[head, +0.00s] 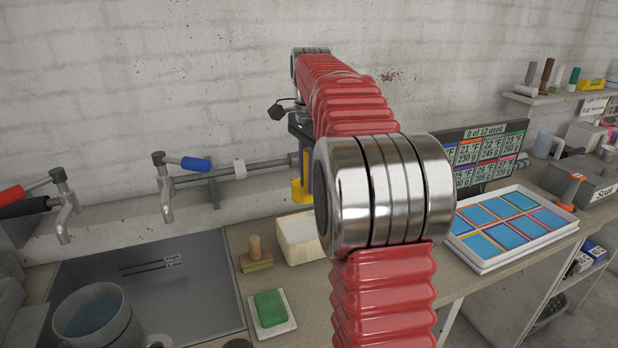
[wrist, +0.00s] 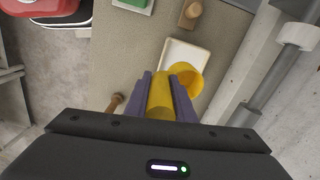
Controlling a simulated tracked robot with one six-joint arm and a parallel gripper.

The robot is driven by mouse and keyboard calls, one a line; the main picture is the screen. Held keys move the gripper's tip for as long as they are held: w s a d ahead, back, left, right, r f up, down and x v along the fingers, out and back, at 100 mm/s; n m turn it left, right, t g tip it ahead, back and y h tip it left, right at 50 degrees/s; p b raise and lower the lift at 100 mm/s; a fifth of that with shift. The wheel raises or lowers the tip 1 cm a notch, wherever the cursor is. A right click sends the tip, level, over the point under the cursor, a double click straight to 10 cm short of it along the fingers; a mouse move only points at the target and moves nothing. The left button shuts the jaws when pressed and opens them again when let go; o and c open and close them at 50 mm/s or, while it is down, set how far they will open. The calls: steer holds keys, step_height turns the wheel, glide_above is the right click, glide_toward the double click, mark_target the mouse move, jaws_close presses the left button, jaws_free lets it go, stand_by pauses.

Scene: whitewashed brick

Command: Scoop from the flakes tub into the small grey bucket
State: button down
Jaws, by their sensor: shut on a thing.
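My gripper (wrist: 162,90) is shut on the handle of a yellow scoop (wrist: 188,77) in the wrist view. In the head view the scoop (head: 300,190) hangs under my gripper, partly hidden by my arm. A white, open tub (wrist: 200,51) with pale contents lies beneath the scoop in the wrist view; it may be the flakes tub. In the head view this tub (head: 318,254) is partly hidden behind my arm. Whether the scoop touches the contents, or holds any, I cannot tell. I cannot make out the small grey bucket for certain.
A grey pot (head: 68,326) of blue liquid stands in the sink area. A green sponge (head: 269,308) and a wooden-handled brush (head: 256,256) lie near the tub. Taps (head: 168,190) project from the wall. A white tray (head: 510,228) of coloured squares sits to the right.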

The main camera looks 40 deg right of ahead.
steer(key=shift+f, duration=0.1)
step_height(320, 180, down, 13)
stand_by(1.5)
stand_by(0.3)
steer(key=shift+t+h, duration=0.3)
steer(key=shift+t, duration=0.3)
steer(key=shift+r, duration=6.65)
